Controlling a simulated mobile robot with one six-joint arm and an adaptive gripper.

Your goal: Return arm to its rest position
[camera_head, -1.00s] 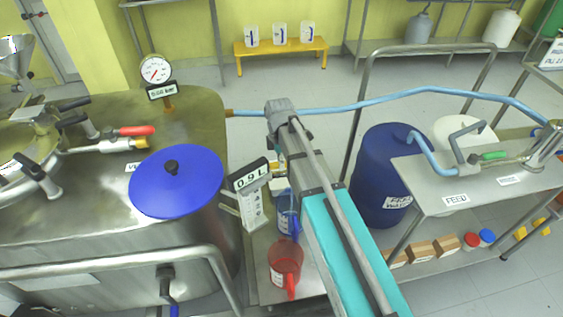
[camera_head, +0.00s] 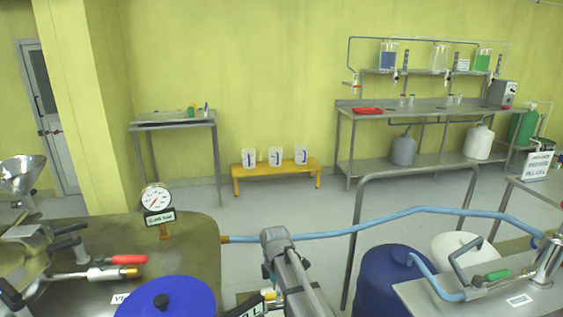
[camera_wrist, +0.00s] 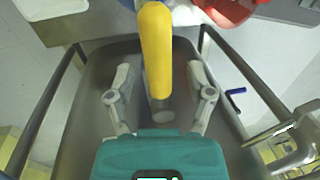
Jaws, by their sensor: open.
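My arm (camera_head: 285,270) shows at the bottom centre of the head view, its upper joint raised beside the steel vessel; its end is cut off below the frame. In the wrist view my gripper (camera_wrist: 162,95) has its two grey fingers spread apart. A yellow rod-like handle with a grey end (camera_wrist: 155,45) reaches down between the fingers in the picture, with gaps on both sides. I cannot tell how far below the fingers it lies. Neither finger is seen closed on it.
A steel vessel (camera_head: 190,260) with a blue lid (camera_head: 165,300) and a gauge (camera_head: 156,198) stands left. A blue hose (camera_head: 370,223) crosses behind my arm. A blue drum (camera_head: 385,280) stands right. A red item (camera_wrist: 228,10) lies near my gripper. Open floor lies beyond.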

